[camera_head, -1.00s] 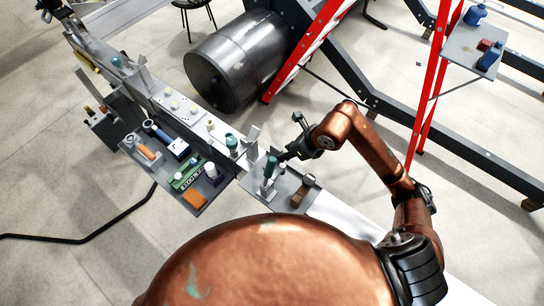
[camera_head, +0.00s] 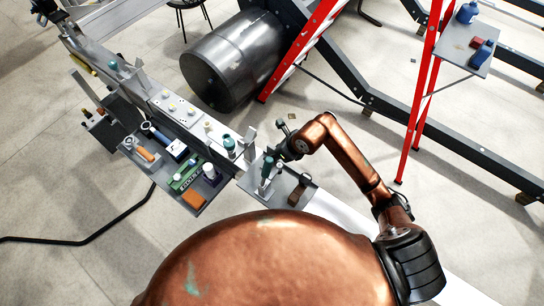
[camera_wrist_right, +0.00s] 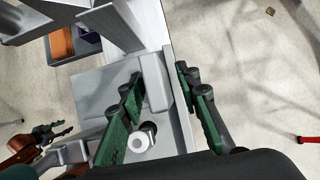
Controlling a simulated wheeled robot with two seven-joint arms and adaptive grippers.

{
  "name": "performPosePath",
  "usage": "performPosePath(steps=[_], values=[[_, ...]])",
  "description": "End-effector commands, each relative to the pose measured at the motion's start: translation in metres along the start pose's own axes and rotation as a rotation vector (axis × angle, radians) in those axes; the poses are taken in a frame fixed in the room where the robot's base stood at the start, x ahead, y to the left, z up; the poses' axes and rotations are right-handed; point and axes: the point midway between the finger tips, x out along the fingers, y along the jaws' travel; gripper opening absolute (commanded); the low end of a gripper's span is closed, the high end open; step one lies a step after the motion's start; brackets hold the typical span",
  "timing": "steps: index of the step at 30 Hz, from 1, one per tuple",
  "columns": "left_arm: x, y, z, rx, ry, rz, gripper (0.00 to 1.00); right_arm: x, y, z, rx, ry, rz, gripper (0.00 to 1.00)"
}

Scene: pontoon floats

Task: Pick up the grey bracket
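A light grey block-like part (camera_wrist_right: 157,82), probably the grey bracket, sits at the edge of a grey tray in the right wrist view. My right gripper (camera_wrist_right: 158,82) has its green fingers apart, one on each side of this part; contact is unclear. In the head view the right gripper (camera_head: 279,154) is over the back edge of the tray (camera_head: 250,181), and it hides the part. A copper arm with a small dark gripper (camera_wrist_right: 47,134), seemingly my left one, shows at the lower left of the wrist view; its fingers are too small to judge.
An upright grey plate (camera_head: 250,138) stands beside the gripper. A bin of tools (camera_head: 187,193) lies left.

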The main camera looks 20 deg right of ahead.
Motion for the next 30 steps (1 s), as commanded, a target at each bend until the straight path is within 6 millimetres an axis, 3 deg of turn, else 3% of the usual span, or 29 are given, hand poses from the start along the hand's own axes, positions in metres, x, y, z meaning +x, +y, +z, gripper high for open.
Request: performPosePath(steps=[12,30], values=[[0.0000,-0.0001,-0.0002,0.000,0.000,0.000,0.40,-0.0004,-0.0002,-0.0001,0.000,0.000,0.000,0.00],[0.0021,0.0000,-0.0002,0.000,0.000,0.000,0.40,-0.0069,-0.0012,0.0048,-0.002,-0.003,-0.003,0.00]])
